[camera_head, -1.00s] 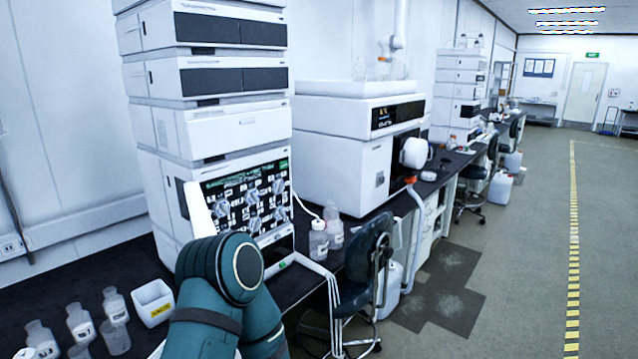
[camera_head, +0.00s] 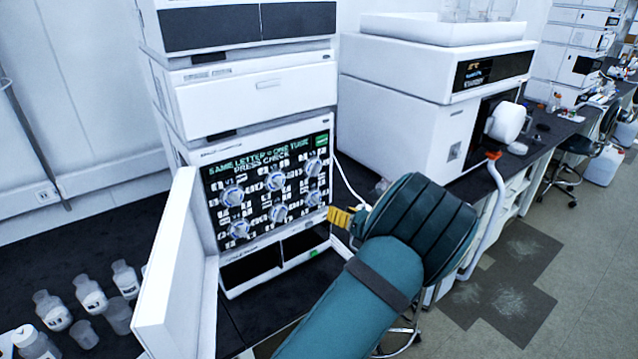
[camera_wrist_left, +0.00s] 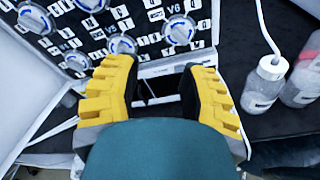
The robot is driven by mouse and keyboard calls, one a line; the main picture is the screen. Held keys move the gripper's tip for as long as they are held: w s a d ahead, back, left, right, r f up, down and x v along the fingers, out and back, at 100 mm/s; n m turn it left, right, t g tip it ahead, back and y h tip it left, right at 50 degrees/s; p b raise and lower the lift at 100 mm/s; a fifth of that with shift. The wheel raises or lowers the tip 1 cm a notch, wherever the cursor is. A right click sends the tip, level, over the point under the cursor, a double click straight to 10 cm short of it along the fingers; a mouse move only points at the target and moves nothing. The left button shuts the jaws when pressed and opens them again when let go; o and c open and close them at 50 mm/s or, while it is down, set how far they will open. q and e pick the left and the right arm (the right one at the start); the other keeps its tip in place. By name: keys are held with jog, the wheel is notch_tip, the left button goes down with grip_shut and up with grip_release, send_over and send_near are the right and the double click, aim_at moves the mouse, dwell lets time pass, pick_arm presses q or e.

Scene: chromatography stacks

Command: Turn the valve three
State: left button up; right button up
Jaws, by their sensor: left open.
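The valve panel (camera_head: 268,205) is a dark face on the white stack module, with two rows of round white knobs and small letter tiles. The top right knob (camera_head: 313,166), where valve three would fit, has a label too small to read. The bottom right knob (camera_head: 313,198) is just left of my gripper; in the wrist view the bottom right knob (camera_wrist_left: 180,30) is marked V6. My left gripper (camera_head: 338,217) has yellow fingers, partly hidden by my arm in the head view. In the wrist view it (camera_wrist_left: 160,72) is open and empty, in front of the panel's lower right. My right gripper is out of view.
An open white door (camera_head: 170,270) stands out at the panel's left. Several bottles (camera_head: 90,295) stand on the dark bench at left. Two more bottles, one in front (camera_wrist_left: 265,85), stand right of the stack. A white instrument (camera_head: 430,100) is farther right.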

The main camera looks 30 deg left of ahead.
aim_at(319, 169)
pick_arm(q)
notch_tip(319, 169, up, 6)
jog(key=w+m+t+y, duration=0.1)
jog(key=w+t+y, duration=0.1)
jog(key=x, duration=1.3)
jog(key=shift+w+d+f, duration=0.15)
jog(key=shift+w+f, duration=0.05)
jog(key=shift+f, duration=0.05)
grip_shut()
